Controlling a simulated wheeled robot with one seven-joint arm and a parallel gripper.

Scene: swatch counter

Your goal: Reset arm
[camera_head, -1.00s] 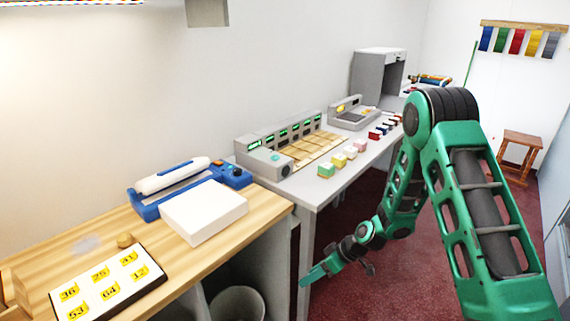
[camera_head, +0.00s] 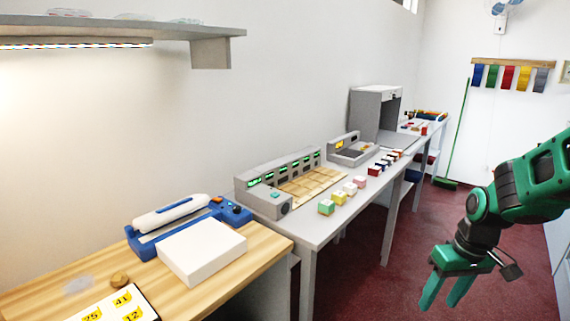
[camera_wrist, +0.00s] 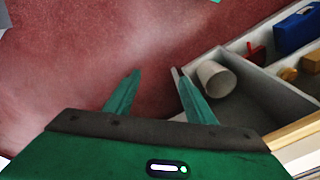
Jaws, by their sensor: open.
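My green gripper (camera_head: 445,291) hangs over the dark red floor at the lower right of the head view, to the right of the counters and apart from them. Its two fingers are spread and point down, with nothing between them. In the wrist view the gripper (camera_wrist: 158,95) shows open fingers over the red floor. The right finger overlaps the edge of a grey compartment unit in that picture; I cannot tell the distance. My green arm enters the head view from the right edge.
The wooden counter (camera_head: 225,275) holds a blue sealer (camera_head: 150,247) and a white block (camera_head: 203,251). The grey table (camera_head: 318,232) carries several coloured cubes and a grey device (camera_head: 268,184). A white cylinder (camera_wrist: 215,79) lies in the compartment unit (camera_wrist: 255,100). The red floor (camera_head: 375,280) is open between.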

